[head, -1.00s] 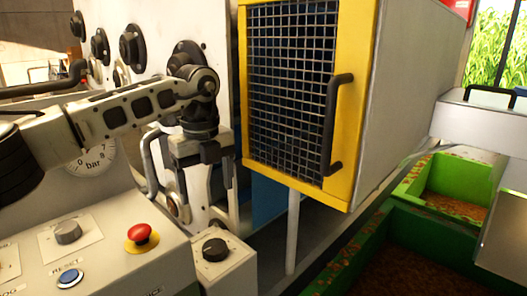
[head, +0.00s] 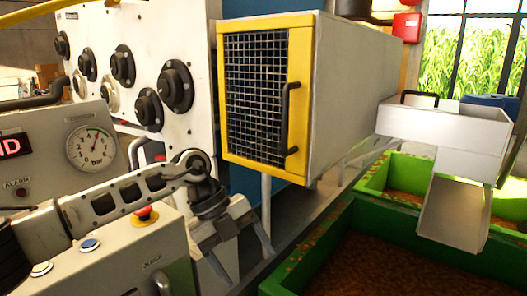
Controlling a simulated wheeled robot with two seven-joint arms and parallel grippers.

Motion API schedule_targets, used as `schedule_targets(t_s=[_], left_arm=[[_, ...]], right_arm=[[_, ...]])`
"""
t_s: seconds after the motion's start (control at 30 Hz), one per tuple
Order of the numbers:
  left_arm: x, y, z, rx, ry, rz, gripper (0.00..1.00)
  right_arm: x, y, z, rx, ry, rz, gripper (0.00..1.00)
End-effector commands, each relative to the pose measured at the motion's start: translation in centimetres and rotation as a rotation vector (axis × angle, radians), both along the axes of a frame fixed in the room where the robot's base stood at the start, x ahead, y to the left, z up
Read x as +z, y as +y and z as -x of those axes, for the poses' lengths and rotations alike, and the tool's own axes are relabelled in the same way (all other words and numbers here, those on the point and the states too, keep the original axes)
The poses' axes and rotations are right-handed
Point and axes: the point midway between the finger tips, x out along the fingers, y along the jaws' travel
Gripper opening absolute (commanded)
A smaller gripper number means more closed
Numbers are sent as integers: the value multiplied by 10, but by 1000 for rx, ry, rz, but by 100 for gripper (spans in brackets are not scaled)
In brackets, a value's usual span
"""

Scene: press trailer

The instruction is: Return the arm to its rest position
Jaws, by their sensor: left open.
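My left arm comes in from the left, low across the front of the control panel (head: 110,262). My left gripper (head: 243,268) hangs at its end, pointing down, with its two fingers spread apart and nothing between them. It is in front of the machine's lower frame, below and left of the yellow-framed mesh door (head: 262,105). My right gripper is not in view.
A pressure gauge (head: 91,146) and a lit red display (head: 14,146) are on the console at left. Black knobs (head: 174,86) line the white panel behind. Green bins (head: 330,235) with brown material and a white chute (head: 455,210) stand at right.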

Motion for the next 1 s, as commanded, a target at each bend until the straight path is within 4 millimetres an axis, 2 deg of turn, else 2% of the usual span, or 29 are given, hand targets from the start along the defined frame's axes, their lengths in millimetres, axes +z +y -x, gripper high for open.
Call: schedule_targets(t_s=[0.03,0.1,0.2,0.3,0.4,0.47,0.57,0.67,0.73,0.8,0.87,0.9,1.0], left_arm=[[-12,-21,15,-30,33,98,75],[-19,-56,37,-61,73,284,75],[-16,-102,69,-43,136,610,75],[-1,-129,85,73,184,925,75],[11,-132,85,277,217,1184,75],[11,-125,78,436,233,1303,75],[-3,-97,64,749,248,1431,75],[-40,-57,55,1097,261,1456,75],[-77,-25,57,1344,272,1412,75],[-118,8,70,1577,290,1322,75],[-151,34,87,1742,305,1223,75],[-171,49,101,1836,317,1152,75],[-212,79,138,2016,350,980,75]], right_arm=[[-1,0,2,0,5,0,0],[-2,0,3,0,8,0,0],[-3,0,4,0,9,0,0],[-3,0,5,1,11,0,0],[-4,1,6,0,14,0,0],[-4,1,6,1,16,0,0],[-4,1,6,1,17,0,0],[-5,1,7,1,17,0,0],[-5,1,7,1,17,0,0],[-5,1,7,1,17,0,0],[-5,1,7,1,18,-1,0],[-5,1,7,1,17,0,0],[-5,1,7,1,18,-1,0]])
